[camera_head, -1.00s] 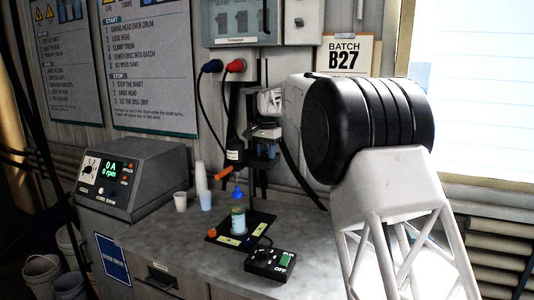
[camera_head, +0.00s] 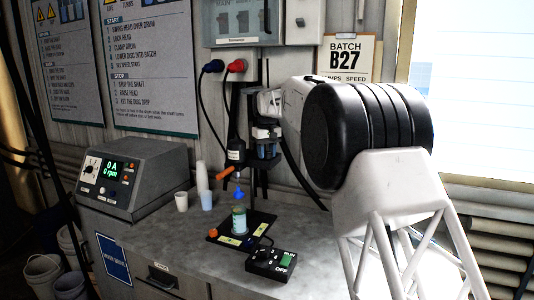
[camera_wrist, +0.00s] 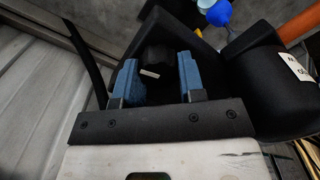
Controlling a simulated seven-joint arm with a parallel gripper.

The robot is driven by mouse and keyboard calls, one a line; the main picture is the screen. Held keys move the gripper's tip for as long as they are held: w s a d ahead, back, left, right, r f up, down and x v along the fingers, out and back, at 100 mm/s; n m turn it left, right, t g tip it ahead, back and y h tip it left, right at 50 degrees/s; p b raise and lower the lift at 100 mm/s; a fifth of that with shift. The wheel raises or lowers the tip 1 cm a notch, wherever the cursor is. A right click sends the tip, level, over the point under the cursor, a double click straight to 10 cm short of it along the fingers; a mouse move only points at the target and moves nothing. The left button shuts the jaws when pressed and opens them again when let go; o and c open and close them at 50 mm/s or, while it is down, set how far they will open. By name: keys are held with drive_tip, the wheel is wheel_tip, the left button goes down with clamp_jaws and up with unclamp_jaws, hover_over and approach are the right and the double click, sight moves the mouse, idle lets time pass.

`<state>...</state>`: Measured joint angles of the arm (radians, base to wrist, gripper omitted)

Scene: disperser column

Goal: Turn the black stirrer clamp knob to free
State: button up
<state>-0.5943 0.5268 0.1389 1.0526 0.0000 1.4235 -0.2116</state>
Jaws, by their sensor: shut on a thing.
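The black stirrer clamp knob (camera_wrist: 157,54), with a small white mark on its face, shows between my fingers in the wrist view. My gripper (camera_wrist: 158,76) has blue-padded fingers, one on each side of the knob, and is shut on it. In the head view my gripper (camera_head: 267,152) is at the stirrer stand, to the right of the black stirrer body (camera_head: 236,150). The knob is hidden there behind my gripper and wrist. An orange part (camera_head: 224,174) sticks out low on the stirrer.
A switch box (camera_head: 271,263) lies in front. White cups (camera_head: 181,201) and a grey control unit (camera_head: 137,173) stand to the left.

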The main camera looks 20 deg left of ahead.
drive_tip(key=n, duration=0.4)
drive_tip(key=shift+s+n, duration=0.1)
drive_tip(key=shift+n, duration=0.2)
drive_tip(key=n, duration=0.3)
drive_tip(key=shift+n, duration=0.4)
drive_tip(key=n, duration=0.3)
drive_tip(key=shift+s+n, duration=0.1)
drive_tip(key=shift+n, duration=0.2)
drive_tip(key=shift+s+n, duration=0.1)
drive_tip(key=shift+n, duration=1.9)
drive_tip(key=o, duration=0.9)
drive_tip(key=shift+r, duration=0.1)
